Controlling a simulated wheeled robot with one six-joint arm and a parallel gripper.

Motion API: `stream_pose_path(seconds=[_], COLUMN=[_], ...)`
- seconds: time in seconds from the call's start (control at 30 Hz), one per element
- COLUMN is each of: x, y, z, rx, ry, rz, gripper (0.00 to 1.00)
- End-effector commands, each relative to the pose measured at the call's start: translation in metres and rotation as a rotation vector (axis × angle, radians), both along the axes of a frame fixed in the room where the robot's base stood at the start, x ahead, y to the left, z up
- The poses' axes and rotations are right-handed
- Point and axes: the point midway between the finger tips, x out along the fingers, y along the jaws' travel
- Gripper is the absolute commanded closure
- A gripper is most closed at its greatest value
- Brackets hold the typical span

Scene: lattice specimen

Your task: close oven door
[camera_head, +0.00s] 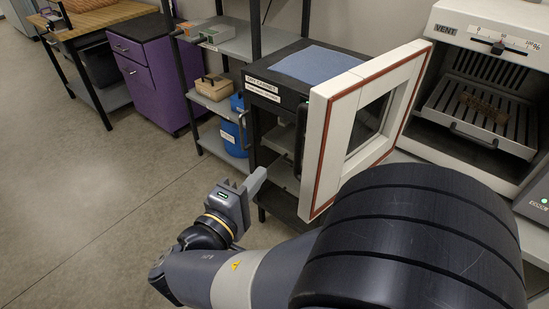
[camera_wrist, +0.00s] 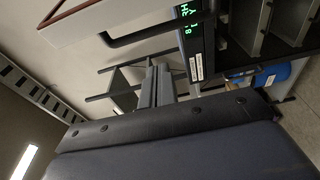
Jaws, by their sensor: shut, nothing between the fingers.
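The white oven (camera_head: 492,75) stands at the right with its chamber exposed and a slatted rack (camera_head: 480,115) inside. Its white door (camera_head: 334,140) stands wide open on the oven's left side. The door's red-brown seal and window face the camera. A dark handle (camera_head: 299,140) shows at the door's outer side. My gripper (camera_head: 257,181) is shut and empty, left of and apart from the door's free edge. In the wrist view the shut fingers (camera_wrist: 156,88) point towards shelving, with the door (camera_wrist: 110,22) and its dark handle (camera_wrist: 150,33) above them.
A black dry cabinet (camera_head: 275,90) with a blue cloth (camera_head: 316,64) on top stands behind the door. A shelf rack with a blue container (camera_head: 232,138) and a purple drawer unit (camera_head: 150,75) are farther left. The floor (camera_head: 90,190) at left is clear.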

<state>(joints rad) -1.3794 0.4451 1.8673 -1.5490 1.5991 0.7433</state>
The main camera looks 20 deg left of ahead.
Motion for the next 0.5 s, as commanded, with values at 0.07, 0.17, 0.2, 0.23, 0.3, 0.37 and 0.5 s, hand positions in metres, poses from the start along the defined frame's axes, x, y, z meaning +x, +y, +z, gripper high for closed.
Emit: stream_pose_path(seconds=[0.07,0.17,0.2,0.23,0.3,0.37,0.5], x=[0.012,0.03,0.037,0.043,0.056,0.066,0.091], y=[-0.005,-0.009,-0.011,-0.013,-0.015,-0.018,-0.024], z=[0.002,0.002,0.002,0.002,0.002,0.002,0.002], rx=[-0.002,-0.002,-0.002,-0.002,-0.002,-0.002,-0.002], ry=[0.001,0.001,0.003,0.003,0.004,0.004,0.004], rz=[-0.006,-0.008,-0.008,-0.009,-0.009,-0.008,-0.009], gripper=[1.0,1.0,1.0,1.0,1.0,1.0,1.0])
